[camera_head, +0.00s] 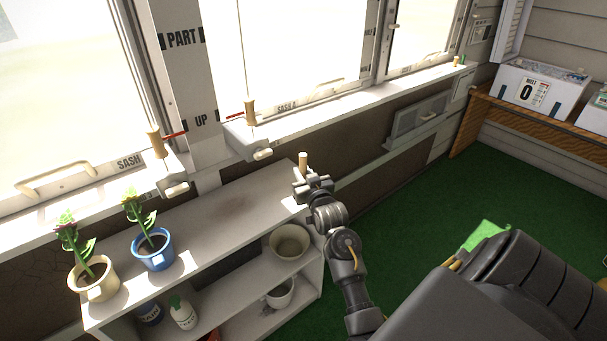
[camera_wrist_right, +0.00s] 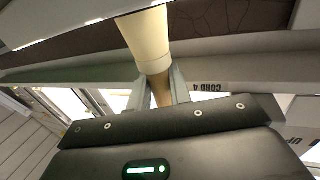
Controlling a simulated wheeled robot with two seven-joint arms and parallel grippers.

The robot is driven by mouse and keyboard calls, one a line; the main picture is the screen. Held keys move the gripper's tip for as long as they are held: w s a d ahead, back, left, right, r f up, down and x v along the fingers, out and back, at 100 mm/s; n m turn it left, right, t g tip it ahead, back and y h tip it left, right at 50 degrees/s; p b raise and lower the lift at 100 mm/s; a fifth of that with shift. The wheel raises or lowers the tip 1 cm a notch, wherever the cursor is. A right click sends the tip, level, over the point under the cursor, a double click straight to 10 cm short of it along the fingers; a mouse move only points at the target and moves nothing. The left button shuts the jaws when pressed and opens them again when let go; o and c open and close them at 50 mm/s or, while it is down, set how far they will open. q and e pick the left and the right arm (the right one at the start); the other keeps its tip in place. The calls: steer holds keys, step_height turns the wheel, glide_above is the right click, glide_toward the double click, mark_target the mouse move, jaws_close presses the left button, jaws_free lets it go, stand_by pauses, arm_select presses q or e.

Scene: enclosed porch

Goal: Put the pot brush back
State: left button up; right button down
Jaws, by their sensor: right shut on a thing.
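My right gripper (camera_head: 308,182) is over the back right end of the white shelf unit's top (camera_head: 215,218). It is shut on a pale wooden cylinder, which I take to be the pot brush (camera_head: 303,161), standing roughly upright in the jaws. In the right wrist view, the pot brush (camera_wrist_right: 150,45) shows as a thick cream part with a narrower brown part between the fingers (camera_wrist_right: 160,88). No bristles can be made out. Whether it touches the shelf top cannot be told. My left gripper is not in view.
A cream flowerpot (camera_head: 97,286) and a blue flowerpot (camera_head: 153,258) stand on the shelf unit's left part. Empty pots (camera_head: 290,243) and bottles (camera_head: 183,315) sit in the compartments below. The window sill (camera_head: 300,122) runs behind. The middle of the shelf top is clear.

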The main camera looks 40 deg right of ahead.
steer(key=shift+f, duration=0.15)
steer(key=c, duration=1.3)
jaws_free()
